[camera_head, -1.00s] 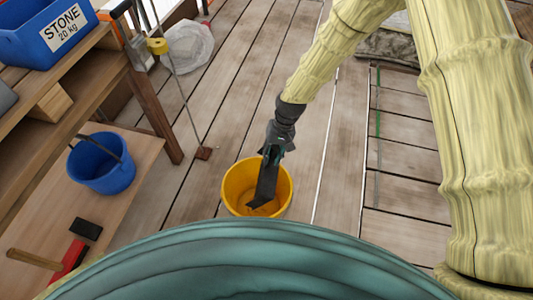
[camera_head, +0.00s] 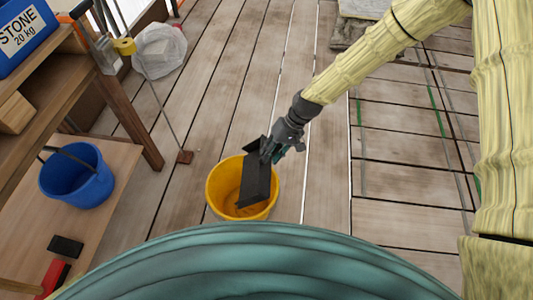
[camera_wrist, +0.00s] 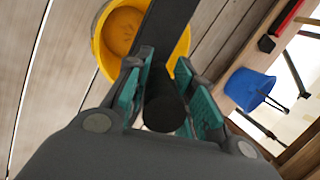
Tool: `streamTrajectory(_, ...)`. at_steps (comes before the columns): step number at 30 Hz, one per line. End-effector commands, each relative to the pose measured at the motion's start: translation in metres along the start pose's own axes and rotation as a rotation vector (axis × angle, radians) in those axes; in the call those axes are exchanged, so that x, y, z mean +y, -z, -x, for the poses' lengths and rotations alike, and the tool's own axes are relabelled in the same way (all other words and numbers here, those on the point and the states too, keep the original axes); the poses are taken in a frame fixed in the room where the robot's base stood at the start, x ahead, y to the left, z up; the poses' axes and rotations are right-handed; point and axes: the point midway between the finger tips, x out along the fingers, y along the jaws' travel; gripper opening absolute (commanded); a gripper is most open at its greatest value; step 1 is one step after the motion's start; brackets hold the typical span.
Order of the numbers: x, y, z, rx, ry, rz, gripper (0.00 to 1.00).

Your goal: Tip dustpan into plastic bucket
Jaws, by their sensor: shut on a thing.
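The black dustpan (camera_head: 255,186) is held by my gripper (camera_head: 268,152), its pan tilted over the right part of the yellow plastic bucket (camera_head: 216,190). In the wrist view my gripper (camera_wrist: 165,95) has its teal-padded fingers shut around the dark round handle of the dustpan (camera_wrist: 166,30). The yellow bucket (camera_wrist: 108,50) lies behind the pan there, partly hidden by it. Its inside bottom shows orange-yellow with some darker marks. I cannot tell whether those marks are debris.
A blue bucket (camera_head: 76,176) stands on a low wooden shelf (camera_head: 120,170) at the left, with a red-and-black tool (camera_head: 56,272) near it. A blue crate marked STONE (camera_head: 25,32) is above. Floorboards to the right are open.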

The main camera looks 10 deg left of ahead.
Motion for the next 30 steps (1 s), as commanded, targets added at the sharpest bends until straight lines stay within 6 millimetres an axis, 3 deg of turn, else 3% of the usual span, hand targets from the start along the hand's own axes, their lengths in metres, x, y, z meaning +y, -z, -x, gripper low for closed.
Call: streamTrajectory(30, 0.064, -0.012, -0.005, 0.058, 0.276, 0.051, 0.0)
